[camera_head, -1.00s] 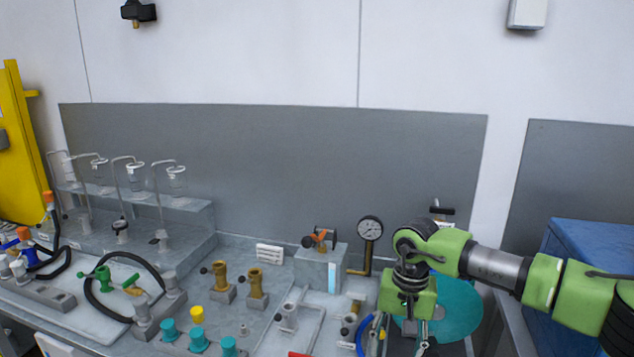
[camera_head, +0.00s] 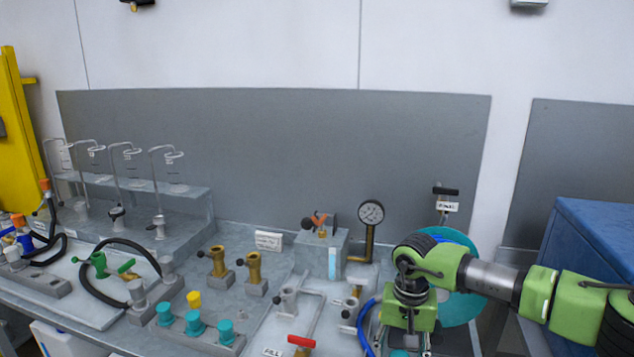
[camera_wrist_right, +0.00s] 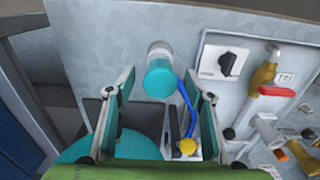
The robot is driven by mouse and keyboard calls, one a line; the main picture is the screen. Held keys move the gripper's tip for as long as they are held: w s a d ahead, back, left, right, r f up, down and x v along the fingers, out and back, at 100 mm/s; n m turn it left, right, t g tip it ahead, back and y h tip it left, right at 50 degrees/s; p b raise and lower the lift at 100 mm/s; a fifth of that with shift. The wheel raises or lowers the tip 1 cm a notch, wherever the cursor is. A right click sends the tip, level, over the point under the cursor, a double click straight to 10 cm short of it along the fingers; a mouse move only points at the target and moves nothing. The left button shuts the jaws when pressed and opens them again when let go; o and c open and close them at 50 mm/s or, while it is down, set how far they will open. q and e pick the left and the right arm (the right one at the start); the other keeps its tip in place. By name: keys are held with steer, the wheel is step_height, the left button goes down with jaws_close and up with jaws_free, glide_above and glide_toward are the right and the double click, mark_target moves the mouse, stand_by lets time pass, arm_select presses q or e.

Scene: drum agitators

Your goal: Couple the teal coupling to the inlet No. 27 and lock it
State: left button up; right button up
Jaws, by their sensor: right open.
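In the right wrist view a teal coupling (camera_wrist_right: 159,80) with a pale grey end stands in front of the jaws. My right gripper (camera_wrist_right: 160,96) is open, with one finger on each side of the coupling's line and a gap on both sides. In the head view my right gripper (camera_head: 408,342) points down at the front of the bench, its fingertips cut off or hidden. A small teal top (camera_head: 399,353) shows just below it. I cannot read any No. 27 marking, so I cannot tell which fitting is that inlet. My left gripper is not in view.
A blue hose (camera_wrist_right: 186,108) with a yellow end (camera_wrist_right: 188,147) lies close to the right finger. Several teal caps (camera_head: 194,322) stand in a grey block. A pressure gauge (camera_head: 371,212), a red-handled valve (camera_head: 301,341) and a blue cabinet (camera_head: 590,235) are nearby.

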steer(key=shift+f, duration=0.3)
stand_by(0.4)
steer(key=c, duration=1.2)
steer(key=shift+r, duration=0.15)
steer(key=shift+r+p, duration=0.8)
steer(key=shift+r, duration=1.4)
steer(key=shift+f, duration=0.15)
